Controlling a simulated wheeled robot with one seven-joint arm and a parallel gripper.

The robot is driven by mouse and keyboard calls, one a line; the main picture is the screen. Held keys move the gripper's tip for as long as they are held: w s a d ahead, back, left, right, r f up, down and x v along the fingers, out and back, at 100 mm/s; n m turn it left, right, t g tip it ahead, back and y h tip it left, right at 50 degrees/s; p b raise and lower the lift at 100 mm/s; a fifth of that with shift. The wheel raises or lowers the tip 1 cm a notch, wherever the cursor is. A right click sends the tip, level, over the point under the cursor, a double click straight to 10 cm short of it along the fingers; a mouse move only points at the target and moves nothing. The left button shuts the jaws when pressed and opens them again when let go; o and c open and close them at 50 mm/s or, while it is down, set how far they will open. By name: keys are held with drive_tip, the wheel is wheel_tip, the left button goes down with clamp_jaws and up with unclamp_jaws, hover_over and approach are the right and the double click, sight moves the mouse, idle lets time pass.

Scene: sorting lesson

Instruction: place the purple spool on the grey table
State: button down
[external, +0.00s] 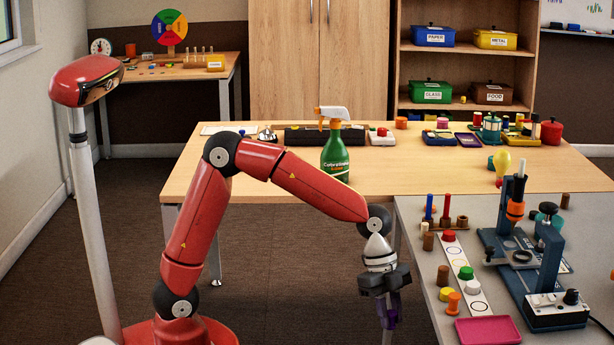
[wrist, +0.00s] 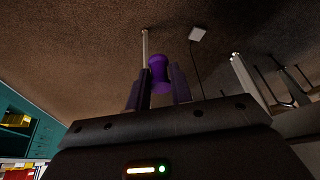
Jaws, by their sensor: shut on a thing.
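The purple spool (wrist: 158,75) is between the fingers of my gripper (wrist: 158,88) in the wrist view, and the fingers are shut on it. In the external view my gripper (external: 386,312) points down, left of the grey table's near-left edge, with the floor behind it. The spool shows there only as a small purple patch, partly hidden by the fingers. The grey table (external: 423,282) stands at the right, with several objects on its top. The spool is apart from the table top.
On the grey table are a white strip with colored pieces (external: 467,275), a pink tray (external: 488,330), a blue press (external: 545,262) and several brown pegs. The table's left strip is mostly bare. A wooden table (external: 270,187) with a green spray bottle (external: 335,157) stands behind.

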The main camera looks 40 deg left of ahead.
drive_tip(key=s+d+r+m+g, duration=0.1)
drive_tip(key=s+d+r+m, duration=0.25)
drive_tip(key=s+r, duration=0.2)
wheel_tip(320, 180, up, 15)
drive_tip(key=n+t+p, duration=0.1)
drive_tip(key=n+p, duration=0.1)
drive_tip(key=n, duration=0.2)
hover_over(437, 268)
drive_tip(key=a, duration=0.1)
drive_tip(key=f, duration=0.1)
drive_tip(key=f+b, duration=0.1)
drive_tip(key=f, duration=0.1)
drive_tip(key=shift+w+a, duration=0.3)
drive_tip(key=shift+f+b, duration=0.65)
drive_tip(key=shift+f, duration=1.45)
drive_tip(key=shift+f, duration=0.2)
drive_tip(key=c, duration=1.2)
unclamp_jaws()
drive_tip(key=shift+c, duration=0.2)
